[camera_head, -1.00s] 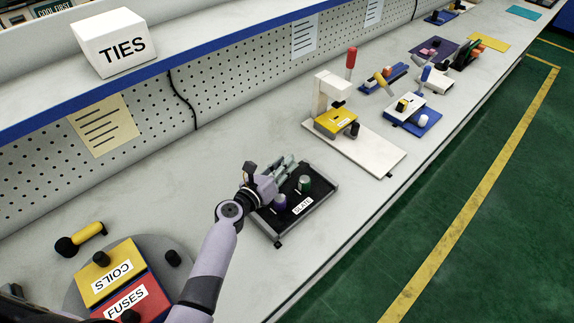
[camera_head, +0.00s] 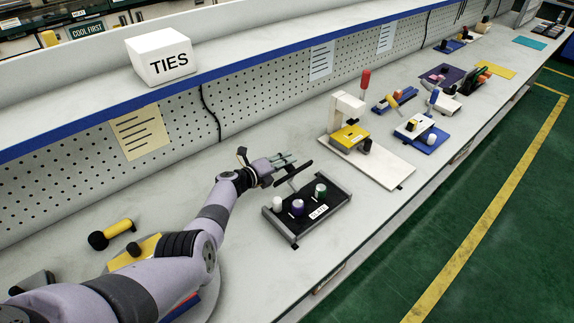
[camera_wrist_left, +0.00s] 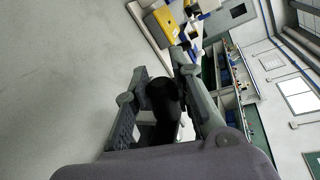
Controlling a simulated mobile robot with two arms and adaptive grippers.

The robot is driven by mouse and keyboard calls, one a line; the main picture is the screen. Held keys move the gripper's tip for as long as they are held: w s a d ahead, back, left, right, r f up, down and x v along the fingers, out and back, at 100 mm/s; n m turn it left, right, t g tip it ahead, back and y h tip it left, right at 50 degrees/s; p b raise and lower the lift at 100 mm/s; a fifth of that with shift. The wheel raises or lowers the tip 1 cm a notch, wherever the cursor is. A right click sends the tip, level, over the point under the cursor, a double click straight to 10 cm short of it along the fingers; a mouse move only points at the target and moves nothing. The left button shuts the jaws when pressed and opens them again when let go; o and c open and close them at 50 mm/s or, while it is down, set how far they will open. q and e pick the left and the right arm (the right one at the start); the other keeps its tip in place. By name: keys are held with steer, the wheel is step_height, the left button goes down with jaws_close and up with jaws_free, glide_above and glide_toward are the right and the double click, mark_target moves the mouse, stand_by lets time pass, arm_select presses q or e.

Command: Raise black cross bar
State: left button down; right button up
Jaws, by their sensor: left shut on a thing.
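The black cross bar (camera_head: 296,173) is held up above the back of a dark tray (camera_head: 272,226) labelled SLATE, tilted in the head view. A thin grey link (camera_head: 292,186) runs below it toward the tray. My left gripper (camera_head: 284,161) is shut on the bar from the left. In the left wrist view, a black rounded piece (camera_wrist_left: 163,100) sits between the fingers of my left gripper (camera_wrist_left: 155,85). The fingers partly hide the bar. My right gripper is not in view.
White, purple and green knobs (camera_head: 320,190) stand on the tray. To its right is a white press fixture (camera_head: 380,165) with a red-tipped lever (camera_head: 366,80). A yellow-handled tool (camera_head: 118,228) lies at left. A white TIES box (camera_head: 160,58) stands on the shelf. The bench front is clear.

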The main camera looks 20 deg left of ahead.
arm_select(q)
steer(key=shift+w+a+f+n, duration=0.2)
steer(key=shift+a+f+n, duration=0.1)
steer(key=shift+a, duration=0.15)
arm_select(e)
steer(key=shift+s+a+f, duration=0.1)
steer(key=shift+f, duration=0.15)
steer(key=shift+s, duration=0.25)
arm_select(q)
steer(key=c, duration=1.3)
jaws_free()
steer(key=shift+f, duration=0.1)
steer(key=shift+c, duration=0.2)
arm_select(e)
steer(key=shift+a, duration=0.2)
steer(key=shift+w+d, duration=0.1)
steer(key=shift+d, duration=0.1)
arm_select(q)
steer(key=shift+s, duration=0.1)
